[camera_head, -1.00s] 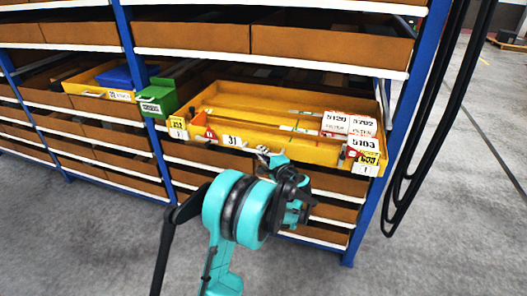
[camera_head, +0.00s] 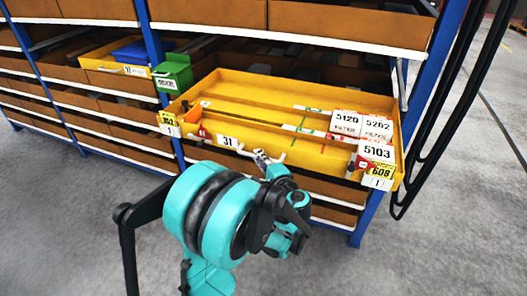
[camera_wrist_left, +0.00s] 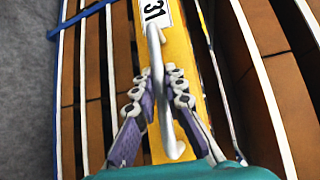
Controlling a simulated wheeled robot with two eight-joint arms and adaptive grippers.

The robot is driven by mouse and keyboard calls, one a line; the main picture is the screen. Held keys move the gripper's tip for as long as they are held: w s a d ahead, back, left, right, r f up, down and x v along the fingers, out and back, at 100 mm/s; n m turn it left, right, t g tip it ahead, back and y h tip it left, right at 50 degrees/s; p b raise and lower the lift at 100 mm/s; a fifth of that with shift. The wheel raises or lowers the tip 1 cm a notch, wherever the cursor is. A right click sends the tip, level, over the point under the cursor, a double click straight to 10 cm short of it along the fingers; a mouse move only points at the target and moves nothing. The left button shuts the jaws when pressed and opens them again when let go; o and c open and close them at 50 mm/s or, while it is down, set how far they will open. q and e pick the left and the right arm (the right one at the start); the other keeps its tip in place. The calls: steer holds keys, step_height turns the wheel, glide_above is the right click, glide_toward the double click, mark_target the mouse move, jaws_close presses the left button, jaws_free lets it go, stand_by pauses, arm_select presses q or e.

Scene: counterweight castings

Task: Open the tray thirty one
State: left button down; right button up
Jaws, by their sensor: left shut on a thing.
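The yellow tray (camera_head: 215,120) marked 31 sticks out of the blue-framed rack in the head view. Its 31 label (camera_head: 228,141) is on the front face and also shows in the left wrist view (camera_wrist_left: 154,12). My left gripper (camera_head: 262,158) is at the middle of the tray's front. In the left wrist view its fingers (camera_wrist_left: 158,82) are shut around the pale handle (camera_wrist_left: 154,38) on the tray front. The tray holds long dividers and white cards (camera_head: 346,122) at its right end. My right gripper is in neither view.
A green bin (camera_head: 173,76) and another yellow tray (camera_head: 105,62) with a blue box sit to the left. Brown boxes fill the other shelves. A blue rack post (camera_head: 428,85) and black cables stand at the right. The grey floor in front is clear.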

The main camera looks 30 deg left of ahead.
arm_select(q)
steer(key=shift+s+d, duration=0.2)
steer(key=shift+s, duration=0.6)
steer(key=c, duration=1.6)
jaws_free()
steer(key=v, duration=1.2)
